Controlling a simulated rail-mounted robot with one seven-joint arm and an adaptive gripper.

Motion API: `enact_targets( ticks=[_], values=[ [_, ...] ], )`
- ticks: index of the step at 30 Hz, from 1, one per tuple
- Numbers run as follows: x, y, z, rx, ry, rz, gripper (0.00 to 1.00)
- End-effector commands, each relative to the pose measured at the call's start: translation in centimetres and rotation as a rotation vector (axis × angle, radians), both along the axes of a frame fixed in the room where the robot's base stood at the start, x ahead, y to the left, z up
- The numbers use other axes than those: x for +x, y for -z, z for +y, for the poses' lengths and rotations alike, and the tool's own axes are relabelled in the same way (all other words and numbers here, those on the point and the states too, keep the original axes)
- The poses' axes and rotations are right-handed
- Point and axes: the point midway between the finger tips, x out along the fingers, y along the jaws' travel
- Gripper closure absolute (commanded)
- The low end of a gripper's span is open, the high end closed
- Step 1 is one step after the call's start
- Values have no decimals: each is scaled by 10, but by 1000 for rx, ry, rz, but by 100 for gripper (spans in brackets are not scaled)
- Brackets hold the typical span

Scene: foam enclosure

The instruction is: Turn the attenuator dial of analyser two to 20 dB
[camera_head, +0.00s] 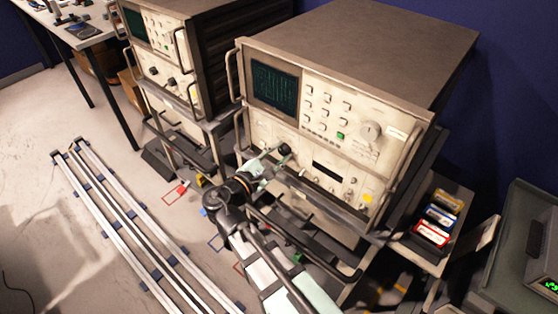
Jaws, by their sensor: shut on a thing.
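The nearer analyser (300,130) is a beige unit with a dark green screen at its upper left and rows of buttons. My gripper (281,153) reaches its lower front panel and is shut on a small dark dial (286,148) below the screen. I take this dial as the attenuator dial; its markings and setting are too small to read, and the gripper partly covers the panel around it. No label shows which analyser is number two.
Another analyser (160,60) stands to the left, with two dark knobs. Front handles (318,184) stick out close to my arm. A shelf with coloured cartridges (432,232) is at the right. Floor rails (130,225) run at the left, with open floor around them.

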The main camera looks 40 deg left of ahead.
Motion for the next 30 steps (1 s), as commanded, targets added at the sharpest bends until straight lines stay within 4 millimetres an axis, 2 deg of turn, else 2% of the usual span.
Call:
enact_targets(
  ticks=[1,12,30],
  values=[
    [0,5,0,38,0,-5,100],
    [0,2,0,254,0,-27,100],
    [0,0,0,310,1,-32,100]
  ],
)
